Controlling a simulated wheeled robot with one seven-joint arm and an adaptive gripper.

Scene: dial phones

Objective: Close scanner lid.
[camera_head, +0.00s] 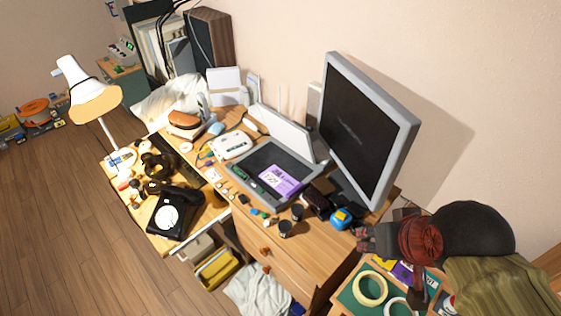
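The scanner (245,178) stands on the desk left of the monitor, with its dark flat bed facing up. Its lid (286,133) appears as a white panel raised along the bed's back edge, so the scanner is open. A purple card (281,180) and a small green item (248,183) lie on the bed. My gripper (366,239) is at the right, near the desk's right end, apart from the scanner and lid. It is small and dark here, and its finger opening is unclear.
A monitor (360,130) stands close to the lid's right. Dark cups (285,228), a blue-yellow item (341,218) and small pieces lie along the front edge. A black dial phone (175,212) and a lamp (95,100) are at left. Tape rolls (369,288) lie at lower right.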

